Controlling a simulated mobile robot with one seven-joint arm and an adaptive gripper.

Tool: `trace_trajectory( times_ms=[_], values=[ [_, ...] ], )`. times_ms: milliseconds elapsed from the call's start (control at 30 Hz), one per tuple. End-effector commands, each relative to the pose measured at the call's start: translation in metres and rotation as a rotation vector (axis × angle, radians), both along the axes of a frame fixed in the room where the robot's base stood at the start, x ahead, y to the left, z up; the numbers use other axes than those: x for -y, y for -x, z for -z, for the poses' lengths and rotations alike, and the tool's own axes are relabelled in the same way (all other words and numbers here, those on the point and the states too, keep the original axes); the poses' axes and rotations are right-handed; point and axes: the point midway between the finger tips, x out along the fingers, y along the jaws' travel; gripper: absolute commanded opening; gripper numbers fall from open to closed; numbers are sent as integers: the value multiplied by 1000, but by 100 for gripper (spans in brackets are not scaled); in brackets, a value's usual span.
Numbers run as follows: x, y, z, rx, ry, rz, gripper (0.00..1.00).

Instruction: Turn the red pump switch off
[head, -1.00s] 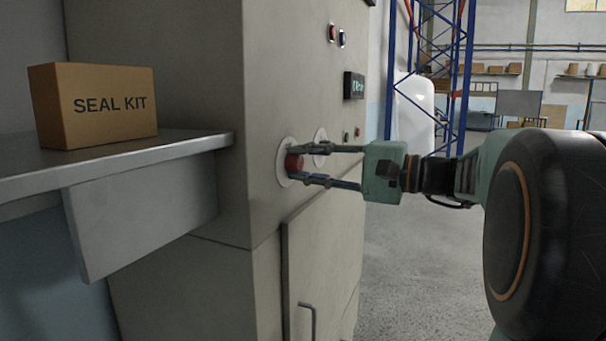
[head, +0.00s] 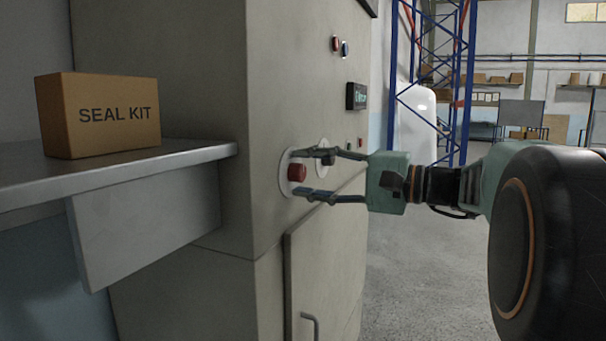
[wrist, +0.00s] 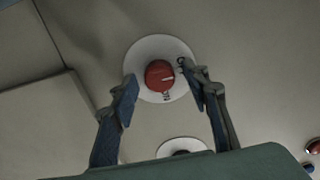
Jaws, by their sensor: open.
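The red pump switch (head: 297,173) is a round knob on a pale round plate on the cabinet's front face. My gripper (head: 308,174) is open, one finger above the knob and one below in the head view. In the wrist view the fingertips (wrist: 162,86) stand on either side of the knob, with gaps between them and it.
A second pale plate (head: 322,168) sits just beside the switch. A small display (head: 356,96) and small buttons (head: 340,46) are higher on the cabinet (head: 200,70). A metal shelf (head: 195,153) with a SEAL KIT box (head: 110,115) juts out left. A door handle (head: 312,322) is below.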

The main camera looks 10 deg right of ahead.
Motion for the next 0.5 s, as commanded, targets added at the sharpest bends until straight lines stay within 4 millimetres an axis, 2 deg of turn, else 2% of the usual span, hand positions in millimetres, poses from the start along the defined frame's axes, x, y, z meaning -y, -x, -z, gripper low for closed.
trace_trajectory(
  times_ms=[167, 500],
  values=[
    [18, 11, 0, -1, 1, 5, 43],
    [75, 53, 1, -1, 0, 4, 43]
  ],
)
